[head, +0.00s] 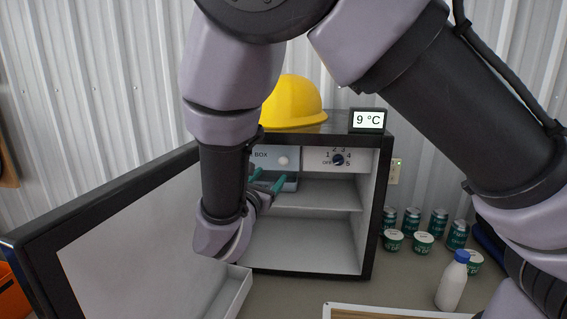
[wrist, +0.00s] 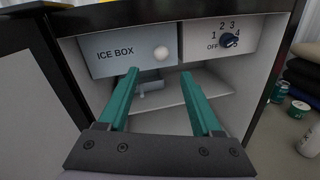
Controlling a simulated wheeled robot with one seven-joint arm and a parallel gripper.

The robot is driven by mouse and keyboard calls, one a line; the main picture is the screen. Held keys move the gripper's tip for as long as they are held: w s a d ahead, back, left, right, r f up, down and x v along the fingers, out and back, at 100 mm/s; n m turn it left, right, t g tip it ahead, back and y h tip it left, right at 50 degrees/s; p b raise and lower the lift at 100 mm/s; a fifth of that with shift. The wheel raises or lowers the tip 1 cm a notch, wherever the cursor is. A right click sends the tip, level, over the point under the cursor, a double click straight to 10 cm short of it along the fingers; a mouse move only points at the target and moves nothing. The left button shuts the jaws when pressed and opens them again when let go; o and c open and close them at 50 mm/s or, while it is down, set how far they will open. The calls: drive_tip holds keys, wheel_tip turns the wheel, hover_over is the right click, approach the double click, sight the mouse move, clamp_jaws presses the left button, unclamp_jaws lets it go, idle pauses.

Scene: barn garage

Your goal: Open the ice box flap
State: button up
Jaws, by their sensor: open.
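The ice box flap is a blue-grey panel lettered "ICE BOX" (wrist: 115,53) at the top left inside the small fridge; it looks upright and closed. Its round white knob (wrist: 161,53) is near the panel's right end. In the head view the flap (head: 262,155) is partly hidden by my arm, and the knob (head: 283,160) shows. My gripper (wrist: 158,74) is open and empty, with two teal fingers pointing into the fridge. In the wrist view the fingertips appear just below the knob, one to each side. My gripper (head: 268,179) also shows in the head view.
The fridge door (head: 140,240) stands wide open at the left. A thermostat dial (wrist: 229,40) is right of the flap. A shelf (head: 325,194) lies below. A yellow helmet (head: 293,101) and a 9 °C display (head: 368,120) sit on top. Cans and tubs (head: 423,243) stand at the right.

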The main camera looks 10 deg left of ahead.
sight(282, 163)
drive_tip(key=w, duration=0.3)
drive_tip(key=w+d, duration=0.1)
drive_tip(key=w, duration=0.5)
drive_tip(key=shift+w+d, duration=0.25)
drive_tip(key=shift+w, duration=0.15)
clamp_jaws()
idle(0.9)
